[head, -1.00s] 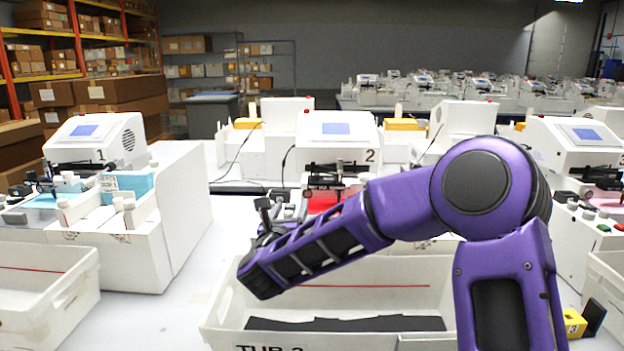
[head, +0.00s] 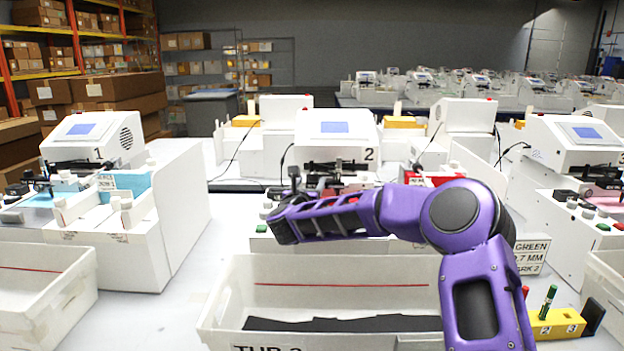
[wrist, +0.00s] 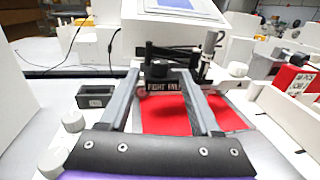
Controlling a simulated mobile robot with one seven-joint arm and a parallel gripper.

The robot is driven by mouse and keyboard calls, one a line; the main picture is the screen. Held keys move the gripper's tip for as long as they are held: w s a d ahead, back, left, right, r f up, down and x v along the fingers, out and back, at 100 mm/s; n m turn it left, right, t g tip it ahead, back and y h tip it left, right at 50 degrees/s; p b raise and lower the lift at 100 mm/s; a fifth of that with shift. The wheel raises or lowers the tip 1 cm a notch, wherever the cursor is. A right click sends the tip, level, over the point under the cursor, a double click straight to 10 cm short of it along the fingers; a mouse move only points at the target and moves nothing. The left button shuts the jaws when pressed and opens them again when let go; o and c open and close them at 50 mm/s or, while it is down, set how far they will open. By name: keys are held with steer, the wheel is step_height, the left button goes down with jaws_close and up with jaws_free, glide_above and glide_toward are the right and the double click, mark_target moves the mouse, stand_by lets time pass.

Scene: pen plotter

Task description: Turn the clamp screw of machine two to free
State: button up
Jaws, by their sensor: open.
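Machine two (head: 312,150) is a white plotter with a blue screen and a "2" on its front, at the centre of the head view. In the wrist view its black carriage carries a dark knob, apparently the clamp screw (wrist: 158,70), above a small label (wrist: 164,87) whose blurred text I cannot read surely. My gripper (wrist: 159,73) is open; its two grey fingers stand either side of the knob and label in that view. I cannot tell whether they touch the knob. In the head view my purple arm hides much of the machine's front.
A red sheet (wrist: 190,118) lies under the carriage. An upright pen (wrist: 209,45) stands right of the knob. White knobs (wrist: 73,121) and a small dark box (wrist: 96,97) are at left. A white tub (head: 330,295) stands before the machine; a yellow pen block (head: 555,324) is at right.

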mark_target(313, 177)
steer(key=shift+w+d, duration=0.15)
steer(key=shift+w, duration=0.65)
steer(key=shift+w+d, duration=0.1)
steer(key=shift+w, duration=0.65)
jaws_close()
